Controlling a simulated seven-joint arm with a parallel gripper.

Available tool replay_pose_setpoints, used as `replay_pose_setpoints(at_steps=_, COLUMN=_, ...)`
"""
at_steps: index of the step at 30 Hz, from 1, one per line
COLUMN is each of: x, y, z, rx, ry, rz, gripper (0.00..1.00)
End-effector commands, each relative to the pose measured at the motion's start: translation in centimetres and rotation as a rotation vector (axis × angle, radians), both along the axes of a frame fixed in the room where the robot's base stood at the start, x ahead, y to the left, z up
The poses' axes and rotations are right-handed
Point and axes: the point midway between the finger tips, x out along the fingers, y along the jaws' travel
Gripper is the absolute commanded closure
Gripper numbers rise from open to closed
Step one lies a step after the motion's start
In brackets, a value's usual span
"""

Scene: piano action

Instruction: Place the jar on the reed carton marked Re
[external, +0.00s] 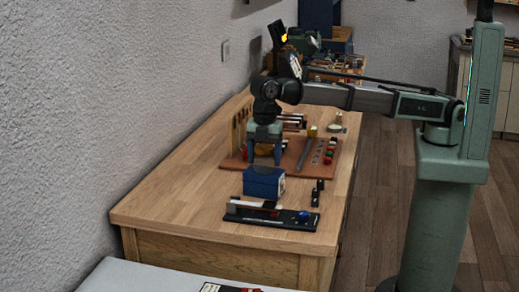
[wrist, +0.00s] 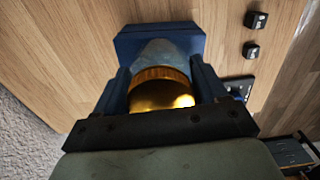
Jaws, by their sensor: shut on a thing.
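The jar (wrist: 160,90) has a gold lid and a pale grey-blue body. In the wrist view it sits upright between the two dark blue fingers of my gripper (wrist: 163,84), which is shut on it. A blue carton (wrist: 127,42) lies directly beyond the jar's base, and it also shows on the bench in the external view (external: 264,184). My gripper (external: 264,157) is right above this carton there. I cannot tell whether the jar touches the carton's top. A pale label shows on the carton's right side, but its marking is not readable.
Small black blocks (wrist: 255,20) stand right of the carton. A black tray (external: 297,218) with a blue item lies in front of it. A red-brown mat (external: 300,162) with tools and a wooden rack lies behind. The bench's left front (external: 165,208) is clear.

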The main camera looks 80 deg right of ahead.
Motion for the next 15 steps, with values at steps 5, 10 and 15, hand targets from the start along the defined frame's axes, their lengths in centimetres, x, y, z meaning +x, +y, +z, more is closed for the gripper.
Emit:
replay_pose_setpoints(at_steps=5, x=-0.01, y=0.00, z=-0.02, rx=0.000, ry=0.000, rz=0.000, gripper=0.13)
replay_pose_setpoints(at_steps=10, x=0.00, y=0.00, z=-0.01, rx=0.000, ry=0.000, rz=0.000, gripper=0.03)
replay_pose_setpoints(at_steps=15, x=-0.01, y=0.00, z=0.03, rx=0.000, ry=0.000, rz=0.000, gripper=0.03)
